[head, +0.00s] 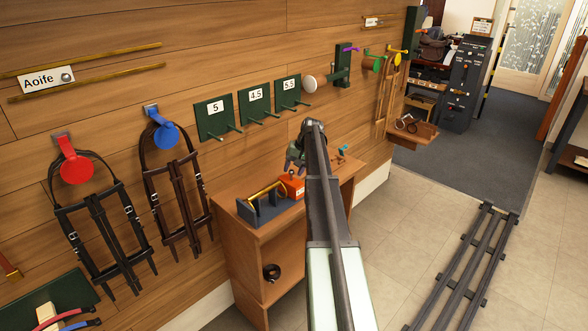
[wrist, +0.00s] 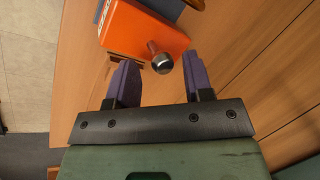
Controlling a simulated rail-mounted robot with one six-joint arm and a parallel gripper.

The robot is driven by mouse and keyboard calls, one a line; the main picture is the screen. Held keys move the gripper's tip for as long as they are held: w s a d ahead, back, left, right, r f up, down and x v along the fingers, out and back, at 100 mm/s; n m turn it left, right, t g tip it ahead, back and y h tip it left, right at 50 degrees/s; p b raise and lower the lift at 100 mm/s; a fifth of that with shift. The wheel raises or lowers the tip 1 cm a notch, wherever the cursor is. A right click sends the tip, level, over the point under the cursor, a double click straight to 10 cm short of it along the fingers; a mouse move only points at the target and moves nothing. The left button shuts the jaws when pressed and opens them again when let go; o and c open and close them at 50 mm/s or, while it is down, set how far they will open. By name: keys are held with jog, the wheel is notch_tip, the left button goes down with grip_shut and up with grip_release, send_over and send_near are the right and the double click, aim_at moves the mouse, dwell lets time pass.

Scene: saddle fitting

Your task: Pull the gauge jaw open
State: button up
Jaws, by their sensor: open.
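The orange block (wrist: 145,30), which I take to be the gauge jaw, shows at the top of the wrist view. A short metal knob (wrist: 162,63) sticks out of it towards me. My gripper (wrist: 158,75) is open, its two purple fingers on either side of the knob with a visible gap to each. In the head view the orange block (head: 293,184) sits on the wooden cabinet at the right end of a dark holder (head: 262,209) with a brass rod. My gripper (head: 296,160) is just above it, and my arm hides part of the cabinet top.
The wooden cabinet (head: 240,238) stands against the plank wall. Green plates with pegs (head: 215,117) hang above, and bridles (head: 100,220) hang to the left. A small teal-handled item (head: 342,149) is right of my arm. The floor to the right is open, with a rail (head: 465,265).

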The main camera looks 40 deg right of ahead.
jog(key=p+v, duration=1)
jog(key=shift+d+r, duration=0.2)
jog(key=shift+r, duration=0.1)
jog(key=shift+s, duration=0.15)
jog(key=s+a+n+g+h, duration=0.1)
jog(key=s+a, duration=0.7)
jog(key=a, duration=0.8)
jog(key=s+a+n+h, duration=0.1)
jog(key=s+a+n, duration=0.3)
jog(key=a, duration=1.2)
jog(key=s+a+f+n+g+h, duration=0.1)
jog(key=s+a+n, duration=0.1)
jog(key=s+a, duration=0.9)
jog(key=a, duration=0.6)
jog(key=shift+s+n+g, duration=0.3)
jog(key=shift+n, duration=0.1)
